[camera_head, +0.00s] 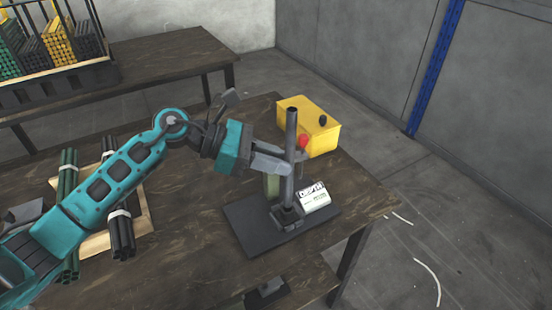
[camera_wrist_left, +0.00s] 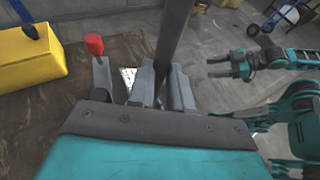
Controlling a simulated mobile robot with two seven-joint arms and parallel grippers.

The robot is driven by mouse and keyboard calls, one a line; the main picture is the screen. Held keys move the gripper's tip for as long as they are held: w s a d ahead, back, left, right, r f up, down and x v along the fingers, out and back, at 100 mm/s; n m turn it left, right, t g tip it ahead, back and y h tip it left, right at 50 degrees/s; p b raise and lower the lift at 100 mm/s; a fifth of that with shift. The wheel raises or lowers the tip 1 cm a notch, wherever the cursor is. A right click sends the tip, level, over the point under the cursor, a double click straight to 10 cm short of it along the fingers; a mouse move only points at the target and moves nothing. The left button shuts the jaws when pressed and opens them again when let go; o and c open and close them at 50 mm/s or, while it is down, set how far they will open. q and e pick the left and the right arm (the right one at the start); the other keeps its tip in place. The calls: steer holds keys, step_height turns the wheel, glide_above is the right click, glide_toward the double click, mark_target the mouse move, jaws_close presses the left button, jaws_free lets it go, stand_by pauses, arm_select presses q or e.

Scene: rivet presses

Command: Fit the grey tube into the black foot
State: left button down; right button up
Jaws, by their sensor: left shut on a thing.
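The dark grey tube (camera_head: 291,128) stands nearly upright at the right part of the table; its shaft also crosses the left wrist view (camera_wrist_left: 175,35). My left gripper (camera_head: 287,166) is shut on the tube around its middle. The black foot (camera_head: 288,219) sits on a dark base plate (camera_head: 252,233) directly below the tube. The tube's lower end meets the foot's top in the head view; I cannot tell whether it is inside or just above. In the left wrist view the foot is hidden. My right gripper (camera_wrist_left: 216,69) hangs open and empty, away from the tube.
A yellow box (camera_head: 322,131) stands behind the tube, near a red knob (camera_head: 303,141). A white label block (camera_head: 314,197) is close beside the foot. Bundles of green tubes (camera_head: 68,178) and black tubes (camera_head: 121,232) lie at left. The table's right edge is near.

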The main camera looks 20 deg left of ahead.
arm_select(q)
steer(key=shift+b, duration=0.75)
arm_select(e)
steer(key=shift+f, duration=0.75)
stand_by(0.6)
arm_select(q)
steer(key=shift+f+b, duration=1.9)
arm_select(e)
steer(key=shift+f, duration=1.9)
arm_select(q)
steer(key=c, duration=1)
jaws_free()
steer(key=shift+o, duration=0.2)
arm_select(e)
steer(key=shift+r, duration=0.1)
arm_select(q)
steer(key=v, duration=1.3)
steer(key=shift+b, duration=0.4)
arm_select(e)
steer(key=a+r, duration=0.1)
steer(key=w+a+r, duration=0.1)
steer(key=shift+w+a+r+y, duration=0.2)
steer(key=shift+r+y, duration=0.15)
steer(key=shift+y, duration=0.05)
arm_select(q)
steer(key=shift+r, duration=0.1)
